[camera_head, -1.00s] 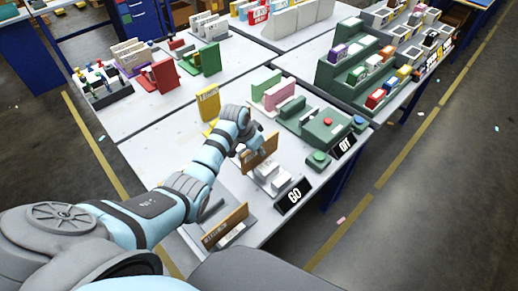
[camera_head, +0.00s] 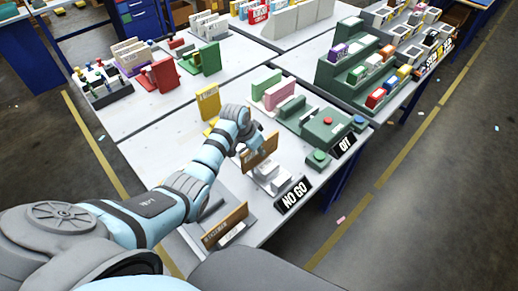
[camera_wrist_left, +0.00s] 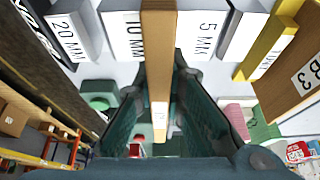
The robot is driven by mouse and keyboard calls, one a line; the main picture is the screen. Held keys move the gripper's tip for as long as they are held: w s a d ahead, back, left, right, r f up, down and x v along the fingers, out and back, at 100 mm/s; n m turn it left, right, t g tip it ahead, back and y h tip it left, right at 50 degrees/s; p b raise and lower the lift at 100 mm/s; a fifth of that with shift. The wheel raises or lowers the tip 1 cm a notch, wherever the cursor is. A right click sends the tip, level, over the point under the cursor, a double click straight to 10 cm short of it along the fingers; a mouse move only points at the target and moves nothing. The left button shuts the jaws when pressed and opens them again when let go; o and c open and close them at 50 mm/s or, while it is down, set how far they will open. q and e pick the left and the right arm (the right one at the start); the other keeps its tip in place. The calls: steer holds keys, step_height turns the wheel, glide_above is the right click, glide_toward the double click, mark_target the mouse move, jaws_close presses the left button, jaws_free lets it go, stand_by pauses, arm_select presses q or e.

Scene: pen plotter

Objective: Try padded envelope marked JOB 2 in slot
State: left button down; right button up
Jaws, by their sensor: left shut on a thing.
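My left gripper (camera_head: 250,143) is shut on a brown padded envelope (camera_head: 261,152), held upright over the pale slot gauge (camera_head: 270,181). In the left wrist view the envelope (camera_wrist_left: 158,45) stands edge-on between the gripper's fingers (camera_wrist_left: 162,85). Gauge blocks marked 10 MM (camera_wrist_left: 122,32) and 5 MM (camera_wrist_left: 204,35) flank the envelope there, with a 20 MM block (camera_wrist_left: 70,35) farther left. I cannot read JOB 2 on the envelope, nor tell how deep its lower edge sits. The sign (camera_head: 293,194) beside the gauge reads NO GO. My right gripper is out of view.
Another brown piece (camera_head: 225,224) stands in a holder at the near table edge. A yellow piece (camera_head: 208,102) stands behind my gripper. A green machine with a red button (camera_head: 327,122) and an OFF sign (camera_head: 343,145) are to the right.

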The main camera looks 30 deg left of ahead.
arm_select(q)
step_height(320, 180, up, 3)
steer(key=p, duration=0.3)
steer(key=shift+f, duration=0.1)
steer(key=shift+r+p, duration=0.9)
steer(key=shift+r, duration=0.05)
steer(key=shift+f+b, duration=0.55)
steer(key=shift+b, duration=0.05)
